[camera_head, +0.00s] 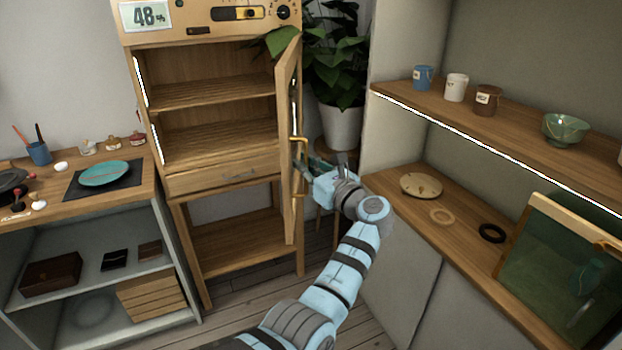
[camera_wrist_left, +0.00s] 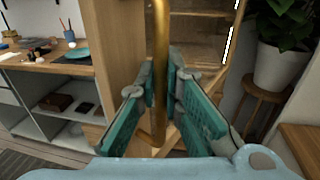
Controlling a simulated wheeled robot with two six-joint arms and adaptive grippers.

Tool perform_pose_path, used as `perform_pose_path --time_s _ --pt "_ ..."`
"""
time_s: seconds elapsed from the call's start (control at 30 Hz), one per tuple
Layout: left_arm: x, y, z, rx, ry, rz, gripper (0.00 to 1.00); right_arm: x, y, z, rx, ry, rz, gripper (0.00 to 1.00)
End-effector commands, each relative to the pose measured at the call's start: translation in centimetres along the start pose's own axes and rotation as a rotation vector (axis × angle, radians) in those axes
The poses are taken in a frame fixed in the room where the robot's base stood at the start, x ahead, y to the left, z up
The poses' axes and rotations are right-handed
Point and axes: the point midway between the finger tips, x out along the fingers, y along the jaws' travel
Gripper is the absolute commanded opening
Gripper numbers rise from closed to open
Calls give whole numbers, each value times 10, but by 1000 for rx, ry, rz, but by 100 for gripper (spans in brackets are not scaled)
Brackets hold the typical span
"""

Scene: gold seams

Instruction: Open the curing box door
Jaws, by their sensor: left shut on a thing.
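The curing box (camera_head: 205,80) is a wooden cabinet with shelves and a display on top. Its door (camera_head: 288,150) stands swung wide open, seen nearly edge-on at the right side of the box. A vertical brass handle (camera_head: 295,150) is on the door's outer face. My left gripper (camera_head: 303,170) is at the handle, shut on it. In the left wrist view the brass handle (camera_wrist_left: 160,50) passes between the teal fingers of the left gripper (camera_wrist_left: 161,88). My right gripper is not in view.
A potted plant (camera_head: 340,125) on a stool stands right behind the door. A right-hand shelf (camera_head: 480,130) holds cups and a bowl. The counter below holds rings and a framed green panel (camera_head: 565,270). A bench (camera_head: 140,180) with a teal plate (camera_head: 104,173) stands left.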

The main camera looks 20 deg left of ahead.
Motion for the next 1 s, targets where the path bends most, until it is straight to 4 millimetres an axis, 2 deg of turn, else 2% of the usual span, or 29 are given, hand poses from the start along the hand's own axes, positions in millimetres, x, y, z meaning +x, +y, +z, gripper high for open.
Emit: perform_pose_path --time_s 0.2,0.43,0.5,0.6,0.87,1.0 --pt "-8 -14 1 2 0 -12 0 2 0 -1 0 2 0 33" --pt "-13 -20 0 2 2 -23 0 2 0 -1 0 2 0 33" --pt "-13 -20 0 2 3 -24 16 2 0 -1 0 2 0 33" --pt "-13 -20 0 2 3 -23 29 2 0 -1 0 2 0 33" --pt "-12 -19 0 2 3 -21 29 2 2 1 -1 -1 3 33" --pt "-12 -19 12 -2 1 -21 29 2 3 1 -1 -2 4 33"
